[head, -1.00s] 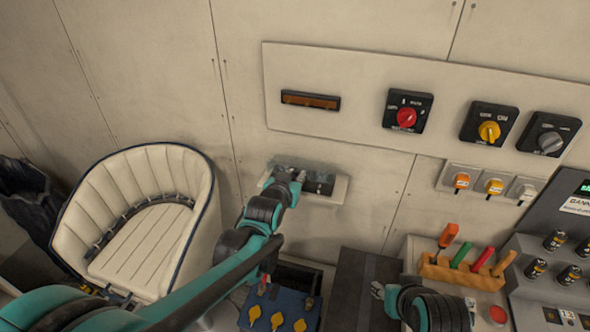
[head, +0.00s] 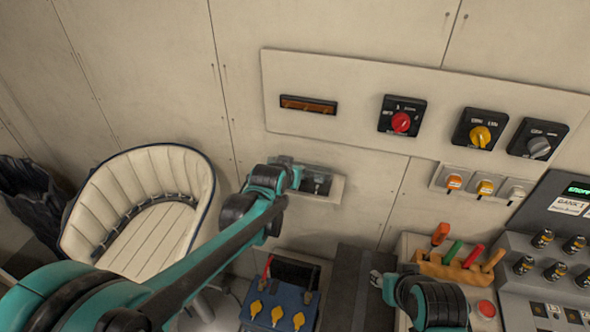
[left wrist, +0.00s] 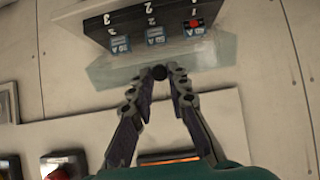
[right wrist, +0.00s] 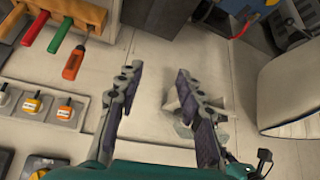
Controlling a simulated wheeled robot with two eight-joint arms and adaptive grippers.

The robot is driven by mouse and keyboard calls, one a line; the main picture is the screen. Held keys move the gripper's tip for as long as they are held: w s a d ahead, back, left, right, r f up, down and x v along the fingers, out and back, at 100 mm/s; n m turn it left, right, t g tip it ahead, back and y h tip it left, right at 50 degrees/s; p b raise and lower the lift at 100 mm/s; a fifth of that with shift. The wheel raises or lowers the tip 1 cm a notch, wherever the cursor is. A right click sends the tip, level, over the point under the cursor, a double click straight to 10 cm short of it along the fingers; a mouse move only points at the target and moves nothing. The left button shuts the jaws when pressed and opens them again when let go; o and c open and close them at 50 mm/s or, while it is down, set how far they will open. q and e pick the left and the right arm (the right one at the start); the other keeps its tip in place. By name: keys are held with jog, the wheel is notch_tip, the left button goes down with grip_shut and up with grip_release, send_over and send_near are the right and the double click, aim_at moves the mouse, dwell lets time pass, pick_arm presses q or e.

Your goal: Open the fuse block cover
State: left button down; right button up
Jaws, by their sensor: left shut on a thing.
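The fuse block (head: 318,187) is a pale box on the wall, partly hidden by my left arm in the head view. In the left wrist view, its dark face (left wrist: 135,22) shows blue fuses and one with a red top, numbered 1 to 3. The clear greenish cover (left wrist: 215,58) tilts out from this face, and the fuses show past its edge. My left gripper (left wrist: 160,76) is shut on the cover's dark round knob (left wrist: 159,72). My right gripper (right wrist: 162,75) is open and empty, away from the block; its fingertips are not visible in the head view.
A panel with red (head: 401,121), yellow (head: 480,136) and grey rotary switches is above and right of the block. A cream seat (head: 140,215) stands left. A blue battery box (head: 278,305) is below. A rack of coloured-handled tools (head: 450,268) is at lower right.

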jog(key=shift+w+a, duration=0.1)
jog(key=c, duration=0.5)
jog(key=shift+w+a+m, duration=0.2)
jog(key=shift+w+m, duration=0.05)
jog(key=shift+m, duration=0.25)
grip_shut()
jog(key=w+a+m+g+y, duration=0.1)
jog(key=w+a+m+y, duration=0.45)
jog(key=w+m, duration=0.4)
jog(key=w+a+m+g+y, duration=0.1)
jog(key=w+a+m+y, duration=0.45)
jog(key=w+m, duration=0.35)
jog(key=w+f+m+y, duration=0.35)
jog(key=m+y, duration=0.35)
jog(key=m, duration=0.4)
jog(key=w+a+r, duration=0.4)
jog(key=w+a, duration=0.2)
jog(key=a, duration=0.3)
